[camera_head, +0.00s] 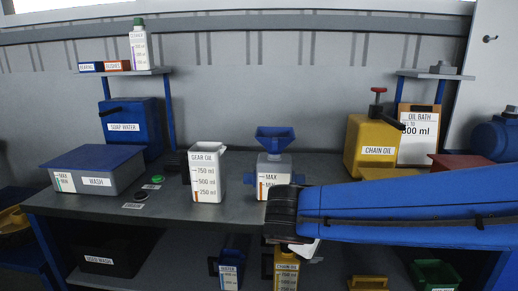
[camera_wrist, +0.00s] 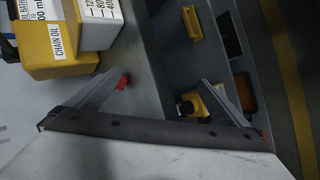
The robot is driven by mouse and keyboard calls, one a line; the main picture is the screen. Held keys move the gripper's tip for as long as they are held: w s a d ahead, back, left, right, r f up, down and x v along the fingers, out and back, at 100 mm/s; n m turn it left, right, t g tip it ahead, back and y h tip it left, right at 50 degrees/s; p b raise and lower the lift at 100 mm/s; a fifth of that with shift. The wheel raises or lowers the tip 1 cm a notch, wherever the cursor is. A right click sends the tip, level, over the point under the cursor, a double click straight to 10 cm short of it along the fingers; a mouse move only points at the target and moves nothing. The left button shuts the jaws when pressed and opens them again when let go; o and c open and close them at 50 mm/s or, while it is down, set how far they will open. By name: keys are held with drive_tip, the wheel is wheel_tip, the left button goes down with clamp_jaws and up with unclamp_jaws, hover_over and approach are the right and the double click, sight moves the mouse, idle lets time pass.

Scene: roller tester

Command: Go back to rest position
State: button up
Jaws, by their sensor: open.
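My gripper (camera_wrist: 162,78) is open in the wrist view, its two fingers spread wide with nothing between them. Behind the gap are the grey bench edge and the lower shelf. In the head view my blue arm reaches in from the right across the bench front, and its dark joint hides part of the bench.
On the bench stand the wash box (camera_head: 95,169), gear oil jug (camera_head: 206,175), roller tester with blue funnel (camera_head: 275,140) and yellow chain oil container (camera_head: 372,146). Chain oil also shows in the wrist view (camera_wrist: 65,58). The lower shelf holds water (camera_head: 230,272) and chain oil jugs (camera_head: 286,270).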

drive_tip(key=s+d+f+m+g+y, duration=0.1)
drive_tip(key=s+d+f+m+y, duration=0.2)
drive_tip(key=s+d, duration=0.3)
drive_tip(key=s+d+f+m+g+y, duration=0.2)
drive_tip(key=s+d+m, duration=0.3)
drive_tip(key=s, duration=0.4)
drive_tip(key=shift+s+d+f+m+y, duration=0.4)
drive_tip(key=shift+f+m+y, duration=0.15)
drive_tip(key=shift+m, duration=0.25)
